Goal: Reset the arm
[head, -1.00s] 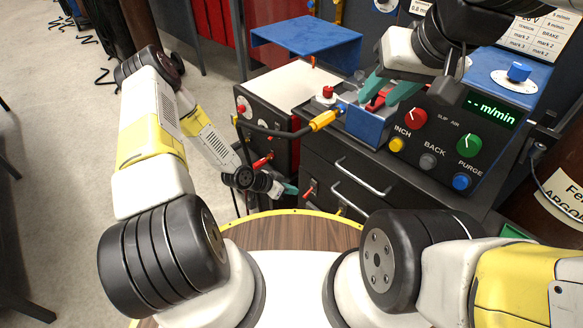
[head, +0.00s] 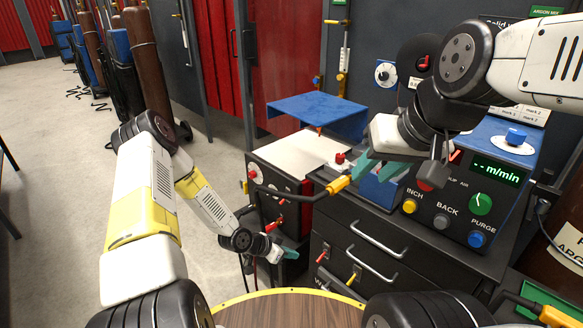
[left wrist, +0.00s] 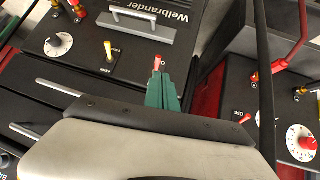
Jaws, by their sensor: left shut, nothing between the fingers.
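My left gripper (head: 291,254) is low in front of the red and black machine (head: 280,200). In the left wrist view its teal fingers (left wrist: 160,78) are together, with nothing seen between them. A small red-tipped lever (left wrist: 157,61) on a dark panel shows right at the fingertips; I cannot tell if they touch. My right gripper (head: 372,172) is over the welding unit, in front of its control panel. Its teal fingers are apart, near the blue block (head: 383,192), and partly cover the panel.
The control panel has a green knob (head: 481,204), a yellow button (head: 409,206) and a blue button (head: 477,239). Dark drawers (head: 370,250) stand below. Open floor (head: 75,190) lies to the left.

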